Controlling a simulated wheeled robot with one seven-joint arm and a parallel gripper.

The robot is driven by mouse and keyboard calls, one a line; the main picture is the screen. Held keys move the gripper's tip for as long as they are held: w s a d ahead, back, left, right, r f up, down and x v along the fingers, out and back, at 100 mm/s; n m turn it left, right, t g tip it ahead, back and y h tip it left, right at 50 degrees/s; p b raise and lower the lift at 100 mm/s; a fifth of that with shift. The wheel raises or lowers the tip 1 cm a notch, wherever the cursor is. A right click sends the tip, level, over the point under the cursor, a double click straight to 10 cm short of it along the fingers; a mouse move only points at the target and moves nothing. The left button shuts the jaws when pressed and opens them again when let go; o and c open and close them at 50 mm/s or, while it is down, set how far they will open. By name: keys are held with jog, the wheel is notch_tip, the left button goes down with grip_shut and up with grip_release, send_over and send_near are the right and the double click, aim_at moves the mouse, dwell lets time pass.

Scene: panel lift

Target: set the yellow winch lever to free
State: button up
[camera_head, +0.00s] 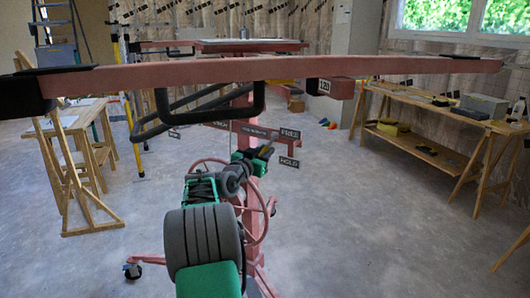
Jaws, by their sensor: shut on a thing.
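My arm reaches forward from the bottom of the camera_head view, and my gripper (263,152) is at the winch on the pink lift's mast. It is shut on the yellow winch lever (272,137), of which only a small, slim part shows past the fingers. The lever slants up to the right. A FREE sign (289,134) is to its upper right and a HOLD sign (289,162) is to its lower right. The lever's exact setting is too small to tell. Part of the pink hand wheel (262,222) is hidden behind my arm.
A long pink beam (200,73) of the lift crosses above my arm, with a black bent bar (200,110) below. A wooden workbench (420,150) stands right, and wooden trestles (70,165) and a ladder (55,40) left. The grey floor between is mostly clear.

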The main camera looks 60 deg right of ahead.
grip_shut()
dwell(0.8)
